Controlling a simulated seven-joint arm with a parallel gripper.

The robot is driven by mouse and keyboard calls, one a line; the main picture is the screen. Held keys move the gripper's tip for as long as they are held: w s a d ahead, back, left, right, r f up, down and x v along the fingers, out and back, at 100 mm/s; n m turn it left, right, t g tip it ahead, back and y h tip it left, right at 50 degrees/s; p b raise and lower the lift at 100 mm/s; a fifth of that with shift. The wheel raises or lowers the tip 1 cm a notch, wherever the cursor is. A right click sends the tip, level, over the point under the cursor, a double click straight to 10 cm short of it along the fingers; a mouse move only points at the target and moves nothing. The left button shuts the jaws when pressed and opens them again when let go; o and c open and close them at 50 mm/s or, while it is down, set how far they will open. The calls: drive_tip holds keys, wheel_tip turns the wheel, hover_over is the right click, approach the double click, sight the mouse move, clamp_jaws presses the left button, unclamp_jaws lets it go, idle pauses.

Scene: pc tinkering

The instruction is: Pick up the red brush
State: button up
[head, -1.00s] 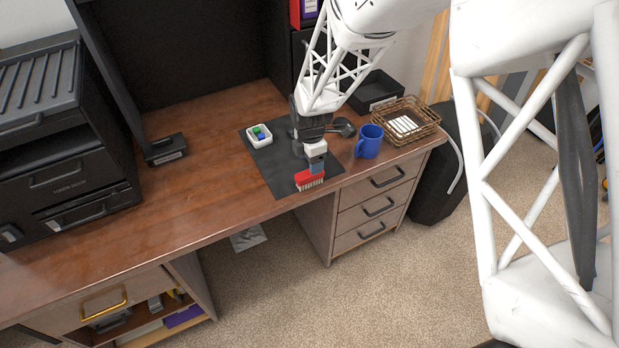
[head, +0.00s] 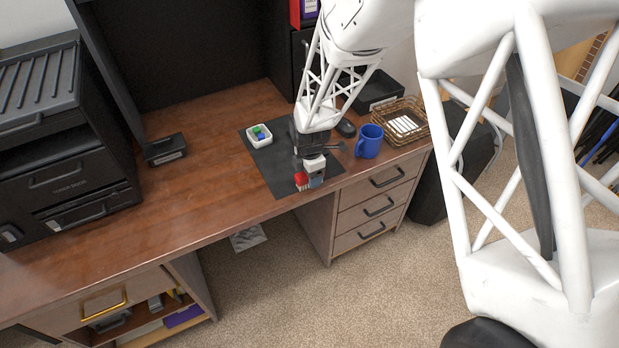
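The red brush (head: 301,181) is near the front edge of the dark mat, with its red body on top and pale bristles below. Only its left end shows in the head view; the rest is hidden behind my gripper. My gripper (head: 315,178) points down at the brush, with one grey-blue finger in front of the brush's right part. The other finger is hidden, so I cannot tell whether the fingers are open around the brush or shut on it.
The dark mat (head: 262,170) lies on the wooden desk (head: 215,185). A small white dish (head: 251,140) holds green and blue pieces. A blue mug (head: 369,142) and a wicker basket (head: 416,132) stand to the right.

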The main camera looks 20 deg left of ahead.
drive_tip(key=shift+f, duration=0.1)
idle(0.5)
drive_tip(key=c, duration=1)
wheel_tip(320, 180, up, 2)
drive_tip(key=shift+s+d+r, duration=0.15)
drive_tip(key=shift+s+r, duration=0.05)
drive_tip(key=shift+r, duration=0.65)
drive_tip(key=s+d, duration=0.2)
drive_tip(key=s, duration=0.2)
drive_tip(key=s+d+r, duration=0.1)
drive_tip(key=s+d, duration=0.2)
drive_tip(key=s, duration=0.1)
drive_tip(key=s+d, duration=0.3)
drive_tip(key=s, duration=0.2)
drive_tip(key=shift+d+r, duration=0.15)
drive_tip(key=shift+d, duration=0.05)
